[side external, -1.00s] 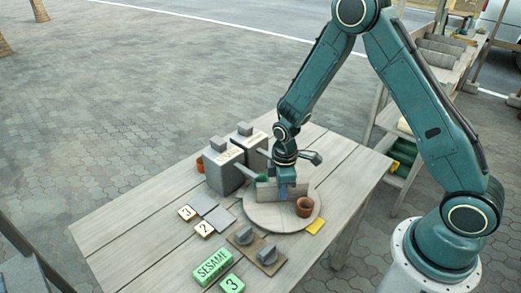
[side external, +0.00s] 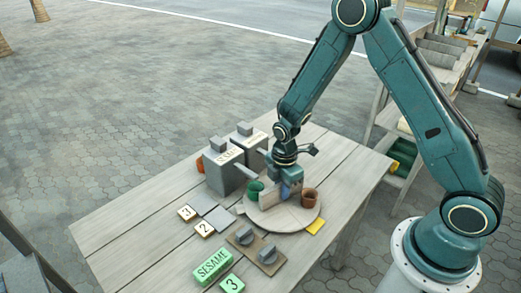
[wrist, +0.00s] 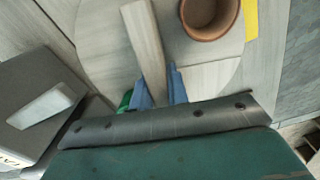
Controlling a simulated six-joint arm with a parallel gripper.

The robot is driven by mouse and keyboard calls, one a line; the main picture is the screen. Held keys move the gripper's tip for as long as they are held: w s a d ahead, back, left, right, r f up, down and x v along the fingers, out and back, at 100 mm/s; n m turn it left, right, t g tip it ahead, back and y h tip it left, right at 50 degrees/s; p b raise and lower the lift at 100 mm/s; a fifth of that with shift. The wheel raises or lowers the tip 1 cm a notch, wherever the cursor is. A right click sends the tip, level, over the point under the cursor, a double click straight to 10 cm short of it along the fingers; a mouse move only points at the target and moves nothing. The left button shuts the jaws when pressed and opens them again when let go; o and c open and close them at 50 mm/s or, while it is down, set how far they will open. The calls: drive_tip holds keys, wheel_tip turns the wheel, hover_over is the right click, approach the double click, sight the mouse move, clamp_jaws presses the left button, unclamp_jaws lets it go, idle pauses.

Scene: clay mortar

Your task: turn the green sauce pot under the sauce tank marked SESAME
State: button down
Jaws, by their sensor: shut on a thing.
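A round grey turntable (side external: 296,222) lies on the table with an upright pale board (side external: 268,199) across it. My gripper (side external: 288,190) points down and is shut on this board; its blue fingers (wrist: 160,88) sit on both sides of the board (wrist: 143,35) in the wrist view. The green pot (side external: 254,190) is at the turntable's left side, by the tanks, and is mostly hidden in the wrist view (wrist: 126,99). A brown pot (side external: 310,198) stands on the right side. Two grey sauce tanks (side external: 222,177) stand behind left; their top lettering is too small to read surely.
A green SESAME block (side external: 212,266), a green 3 block (side external: 232,284) and white 3 and 2 tiles (side external: 204,228) lie at the front. A two-knob board (side external: 256,250) is close in front of the turntable. A yellow marker (side external: 316,226) lies at its right edge.

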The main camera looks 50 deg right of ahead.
drive_tip(key=shift+n, duration=0.7)
drive_tip(key=c, duration=1.4)
unclamp_jaws()
drive_tip(key=shift+o, duration=0.2)
drive_tip(key=shift+r, duration=0.1)
wheel_tip(320, 180, up, 14)
